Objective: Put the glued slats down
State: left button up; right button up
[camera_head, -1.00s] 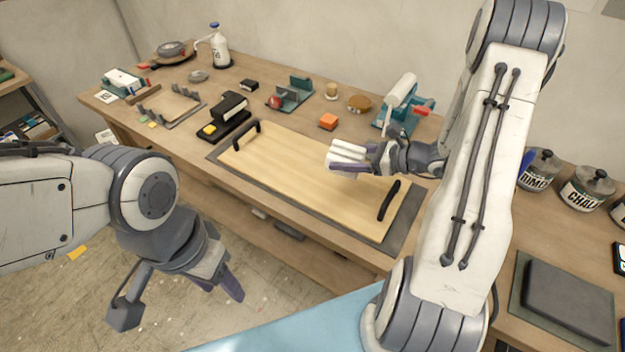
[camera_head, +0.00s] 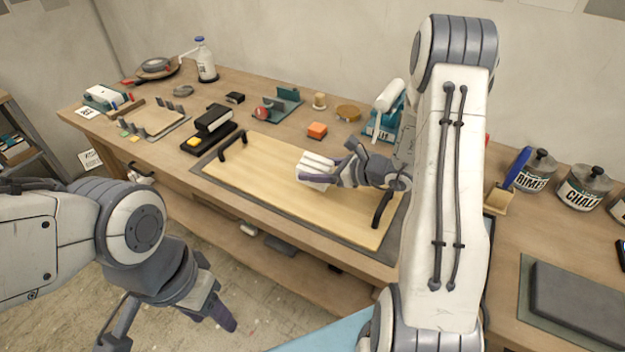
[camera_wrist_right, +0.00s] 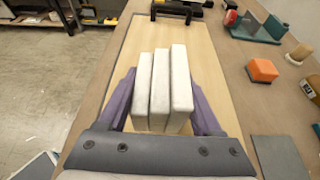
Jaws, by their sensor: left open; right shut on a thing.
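The glued slats (camera_head: 315,167) are several white bars side by side; three show in the right wrist view (camera_wrist_right: 160,88). My right gripper (camera_head: 336,172) is shut on them, with a purple finger on each outer side in the right wrist view (camera_wrist_right: 160,104). The slats are over the middle of the pale wooden board (camera_head: 262,172), which has black handles at both ends. I cannot tell whether they touch the board. My left gripper (camera_head: 213,312) is open and empty, low in front of the workbench, away from the slats.
The board lies on a grey mat on the workbench. Behind it stand an orange block (camera_head: 317,131), a black stapler-like tool (camera_head: 210,125) and a tape dispenser (camera_head: 386,108). Labelled jars (camera_head: 583,187) and a dark slab (camera_head: 578,299) are at the right. The board is otherwise clear.

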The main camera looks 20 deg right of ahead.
jog(key=shift+w+a+f, duration=0.15)
jog(key=shift+a+f, duration=0.05)
jog(key=shift+a, duration=0.05)
jog(key=shift+f+p, duration=0.3)
jog(key=shift+f, duration=1.65)
jog(key=shift+f, duration=0.1)
jog(key=o, duration=1.5)
